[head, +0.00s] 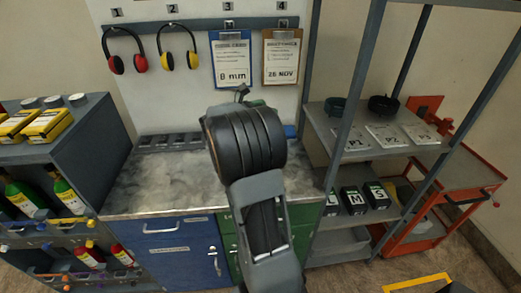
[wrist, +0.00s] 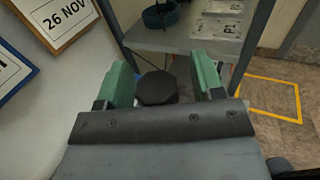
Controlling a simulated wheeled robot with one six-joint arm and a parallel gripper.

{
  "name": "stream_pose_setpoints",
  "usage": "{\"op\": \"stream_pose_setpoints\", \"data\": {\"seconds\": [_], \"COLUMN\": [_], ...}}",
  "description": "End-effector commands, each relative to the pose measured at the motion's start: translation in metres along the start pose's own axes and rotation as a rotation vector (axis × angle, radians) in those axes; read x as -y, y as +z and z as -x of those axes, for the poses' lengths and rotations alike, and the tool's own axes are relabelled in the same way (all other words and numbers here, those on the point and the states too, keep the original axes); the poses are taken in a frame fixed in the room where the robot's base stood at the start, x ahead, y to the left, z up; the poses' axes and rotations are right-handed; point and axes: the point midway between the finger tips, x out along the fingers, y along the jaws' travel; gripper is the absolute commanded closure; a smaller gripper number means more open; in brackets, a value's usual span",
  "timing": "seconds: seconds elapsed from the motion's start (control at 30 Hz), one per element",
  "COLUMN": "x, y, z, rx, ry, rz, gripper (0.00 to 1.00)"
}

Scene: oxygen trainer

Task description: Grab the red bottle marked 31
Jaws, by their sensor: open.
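Two red bottles lie tilted in the lower left rack in the head view: one red bottle (head: 90,255) and, to its right, another red bottle (head: 122,254). Their numbers are too small to read, so I cannot tell which is 31. My gripper (wrist: 163,68) is open in the wrist view, its two green fingers apart. A dark faceted thing (wrist: 157,88) shows between the fingers; I cannot tell what it is. In the head view my arm hides most of the gripper, which is over the bench, well right of the red bottles.
Green bottles (head: 66,192) lie on the rack's upper level. The grey bench (head: 165,185) has blue and green cabinets below. Clipboards (head: 281,58) and earmuffs hang behind. A grey shelf unit (head: 340,160) stands close to my arm's right, with a red cart (head: 462,172) beyond.

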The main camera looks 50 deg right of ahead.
Motion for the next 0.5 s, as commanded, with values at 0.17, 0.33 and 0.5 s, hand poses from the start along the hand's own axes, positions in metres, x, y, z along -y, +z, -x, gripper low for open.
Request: {"op": "stream_pose_setpoints", "data": {"seconds": [0.17, 0.33, 0.5], "x": [-0.0001, -0.0001, -0.0001], "y": [-0.0003, -0.0003, -0.0003], "z": [-0.0004, -0.0002, -0.0001], "rx": [0.0, 0.0, 0.0], "ry": [0.0, 0.0, 0.0], "rz": [0.0, -0.001, -0.001], "gripper": [0.39, 0.52, 0.68]}}
